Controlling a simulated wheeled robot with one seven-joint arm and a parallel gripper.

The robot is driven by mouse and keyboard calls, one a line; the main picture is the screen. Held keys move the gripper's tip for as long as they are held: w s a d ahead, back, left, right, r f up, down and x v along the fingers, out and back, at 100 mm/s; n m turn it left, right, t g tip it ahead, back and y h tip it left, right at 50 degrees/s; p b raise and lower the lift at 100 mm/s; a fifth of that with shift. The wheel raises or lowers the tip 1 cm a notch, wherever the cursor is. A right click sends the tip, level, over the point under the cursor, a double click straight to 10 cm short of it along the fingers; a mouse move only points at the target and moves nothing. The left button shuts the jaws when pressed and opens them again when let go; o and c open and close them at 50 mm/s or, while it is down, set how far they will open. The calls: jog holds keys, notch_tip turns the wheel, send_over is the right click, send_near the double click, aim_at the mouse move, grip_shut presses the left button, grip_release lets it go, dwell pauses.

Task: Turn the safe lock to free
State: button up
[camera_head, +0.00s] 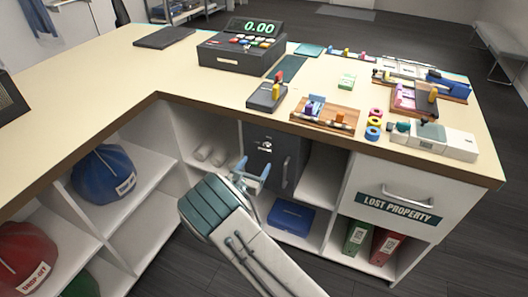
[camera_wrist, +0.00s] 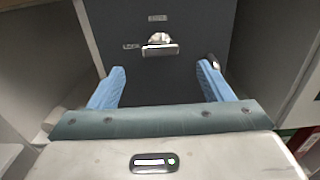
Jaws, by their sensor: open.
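The dark grey safe (camera_head: 262,167) sits in the shelf space under the counter, and its front fills the upper middle of the wrist view (camera_wrist: 200,85). Its lock (camera_head: 265,147) is a small silver knob on the upper part of the door. In the wrist view the lock knob (camera_wrist: 160,44) lies roughly level, with small labels above and to its left that are too blurred to read surely. A dark upright handle (camera_head: 285,172) is at the door's right. My gripper (camera_head: 252,172) is open and empty in front of the door; its blue fingers (camera_wrist: 163,88) stand apart, below the knob, not touching it.
The counter (camera_head: 120,75) overhangs the safe. A blue box (camera_head: 291,216) lies on the shelf at lower right. The lost property drawer (camera_head: 398,205) is at the right, with binders (camera_head: 384,246) below. Side panels flank the safe closely.

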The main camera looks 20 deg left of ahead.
aim_at(265, 151)
jog(key=w, duration=0.7)
jog(key=shift+w+d+p, duration=0.3)
jog(key=shift+w+p, duration=0.05)
jog(key=shift+w, duration=0.05)
jog(key=c, duration=1)
